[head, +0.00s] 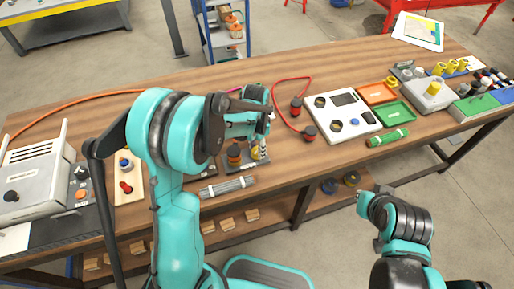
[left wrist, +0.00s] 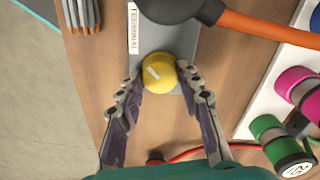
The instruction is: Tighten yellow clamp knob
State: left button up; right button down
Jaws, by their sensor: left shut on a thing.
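The yellow clamp knob (left wrist: 158,73) is round, with a pale strip on its top. It stands on a grey plate with a "TERMINAL" label (left wrist: 133,30). My left gripper (left wrist: 160,84) has one fingertip on each side of the knob and is shut on it. In the head view my left gripper (head: 262,140) points down over the grey plate in the middle of the table, and only a little yellow of the knob (head: 254,154) shows beside the fingers. My right gripper is not in view; only part of my right arm shows at the lower right.
A dark-and-orange post (head: 234,154) stands close to the left of the clamp. A bundle of grey rods (head: 228,187) lies in front. A grey box (head: 35,178) stands far left.

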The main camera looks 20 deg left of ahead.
aim_at(257, 150)
pick_arm(q)
jog(key=o, duration=1.2)
jog(key=shift+c, duration=0.2)
notch_tip(257, 150, up, 12)
jog(key=shift+w+a, duration=0.15)
jog(key=s+a+r+n+t, duration=0.1)
jog(key=s+n+t, duration=0.2)
jog(key=s, duration=0.5)
jog(key=s+a+r+n+t, duration=0.1)
jog(key=s+n+t, duration=0.3)
jog(key=s, duration=0.5)
jog(key=shift+s+r+n, duration=0.25)
jog(key=shift+r+n, duration=0.15)
